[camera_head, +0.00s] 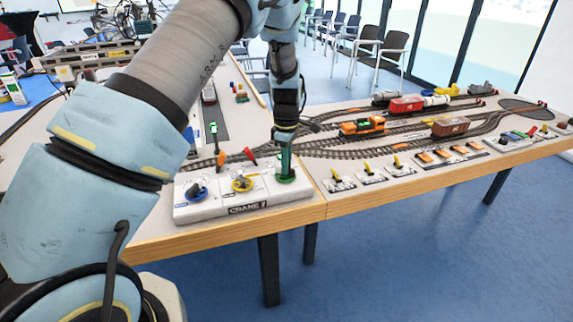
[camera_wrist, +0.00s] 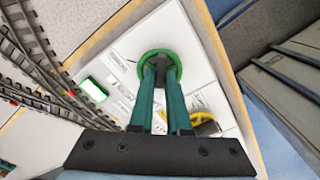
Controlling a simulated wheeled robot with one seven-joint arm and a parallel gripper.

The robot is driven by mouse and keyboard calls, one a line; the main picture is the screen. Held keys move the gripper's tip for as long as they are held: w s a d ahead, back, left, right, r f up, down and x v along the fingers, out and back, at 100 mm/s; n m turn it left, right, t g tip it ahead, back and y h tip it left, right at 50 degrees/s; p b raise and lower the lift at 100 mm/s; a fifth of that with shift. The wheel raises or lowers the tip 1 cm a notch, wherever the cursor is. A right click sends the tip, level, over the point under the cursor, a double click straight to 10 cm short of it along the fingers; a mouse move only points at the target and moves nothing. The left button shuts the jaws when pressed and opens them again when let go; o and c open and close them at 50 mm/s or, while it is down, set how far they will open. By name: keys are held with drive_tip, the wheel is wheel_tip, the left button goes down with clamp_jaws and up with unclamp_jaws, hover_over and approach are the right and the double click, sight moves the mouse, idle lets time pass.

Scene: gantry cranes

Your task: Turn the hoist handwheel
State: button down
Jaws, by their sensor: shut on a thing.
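A white control panel (camera_head: 215,211) marked "CRANE" lies at the table's front edge. My gripper (camera_head: 285,166) points down at the green handwheel, at the panel's right end. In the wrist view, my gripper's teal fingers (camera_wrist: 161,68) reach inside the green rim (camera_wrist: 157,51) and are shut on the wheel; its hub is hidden.
Model tracks with an orange locomotive (camera_head: 362,127) and wagons (camera_head: 450,127) spread to the right. Yellow-handled switches (camera_head: 367,167) line the front edge.

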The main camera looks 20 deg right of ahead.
drive_tip(key=c, duration=0.9)
unclamp_jaws()
wheel_tip(320, 180, up, 11)
drive_tip(key=shift+f+b, duration=0.1)
drive_tip(key=shift+b, duration=1.15)
